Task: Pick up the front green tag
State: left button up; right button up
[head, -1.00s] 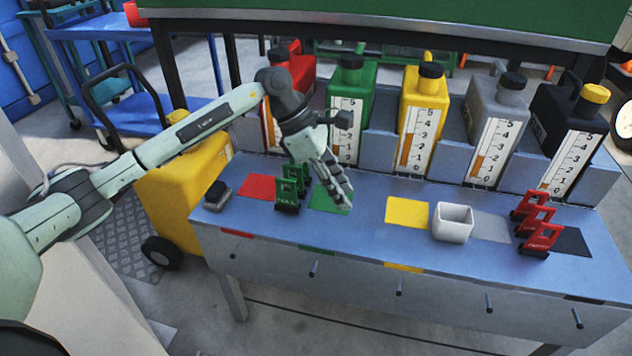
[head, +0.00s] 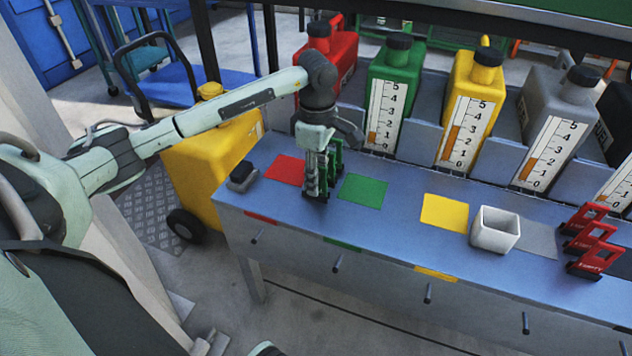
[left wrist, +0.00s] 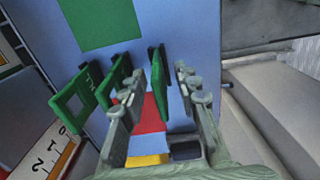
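The green tags (head: 337,158) stand in a short row on the blue bench, between the red and green squares, partly hidden by my left gripper. In the left wrist view, the front green tag (left wrist: 160,86) stands upright between the two fingers of my left gripper (left wrist: 158,98), with a gap visible to the right finger. Two other green tags (left wrist: 78,102) stand to its left, toward the containers. My left gripper (head: 316,190) points down over the row, its fingertips low near the bench top. Contact with the tag is not visible. My right gripper is not in view.
Red, green, yellow and grey containers (head: 468,115) stand along the back. A white open box (head: 495,230) and red tags (head: 592,240) stand to the right. A small dark block (head: 243,176) sits at the bench's left end. The green square (head: 363,190) and yellow square (head: 445,212) are bare.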

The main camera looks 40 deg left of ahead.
pick_arm(q)
jog(key=shift+f, duration=0.8)
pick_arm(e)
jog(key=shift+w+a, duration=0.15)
pick_arm(q)
jog(key=shift+c, duration=0.5)
grip_shut()
jog(key=shift+r, duration=0.15)
jog(key=shift+r, duration=0.35)
notch_tip(320, 180, up, 8)
jog(key=shift+f, duration=0.15)
jog(key=shift+r, duration=0.65)
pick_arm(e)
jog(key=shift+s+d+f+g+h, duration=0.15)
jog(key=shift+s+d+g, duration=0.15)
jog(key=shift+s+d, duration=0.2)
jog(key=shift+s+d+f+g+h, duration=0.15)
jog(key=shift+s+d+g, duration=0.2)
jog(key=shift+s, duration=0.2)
